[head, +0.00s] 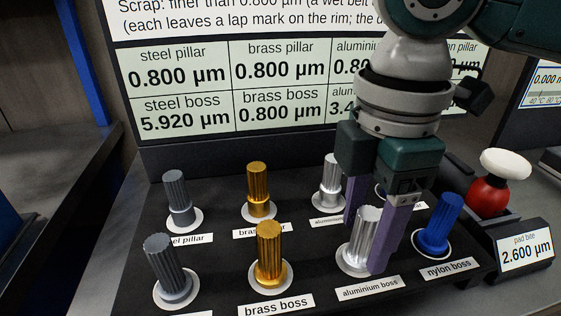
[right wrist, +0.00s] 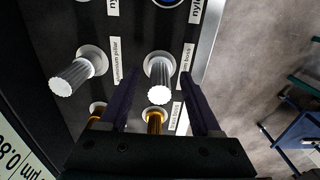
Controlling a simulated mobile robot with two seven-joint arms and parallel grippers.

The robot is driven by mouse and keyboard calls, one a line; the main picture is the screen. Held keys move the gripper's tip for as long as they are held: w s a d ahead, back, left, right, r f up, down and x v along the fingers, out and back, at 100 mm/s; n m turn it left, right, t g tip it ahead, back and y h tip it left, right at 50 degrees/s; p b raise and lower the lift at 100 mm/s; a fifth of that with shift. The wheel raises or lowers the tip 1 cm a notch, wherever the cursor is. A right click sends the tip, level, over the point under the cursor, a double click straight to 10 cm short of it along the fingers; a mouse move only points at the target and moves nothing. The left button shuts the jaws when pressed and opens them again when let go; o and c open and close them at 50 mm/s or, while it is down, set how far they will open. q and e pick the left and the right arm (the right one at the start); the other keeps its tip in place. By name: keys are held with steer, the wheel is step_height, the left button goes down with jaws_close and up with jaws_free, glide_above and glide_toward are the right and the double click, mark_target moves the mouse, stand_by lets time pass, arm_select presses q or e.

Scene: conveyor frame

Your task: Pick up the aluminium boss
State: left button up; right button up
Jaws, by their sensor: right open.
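The aluminium boss (head: 361,243) is a ribbed silver post on a round base in the front row of the dark rack, behind its label. My right gripper (head: 366,246) points down over it, open, with one purple finger on each side of the post. In the right wrist view the aluminium boss (right wrist: 160,82) stands between the two fingers of the open right gripper (right wrist: 161,86), with gaps on both sides. My left gripper is not in view.
The brass boss (head: 270,252) stands left of it and the blue nylon boss (head: 439,225) right. The aluminium pillar (head: 330,185) is close behind. A red post with a white knob (head: 505,164) and a pad bite display (head: 525,250) are farther right. A readings board (head: 235,90) stands behind.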

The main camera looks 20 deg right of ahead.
steer(key=shift+c, duration=0.3)
jaws_close()
stand_by(0.3)
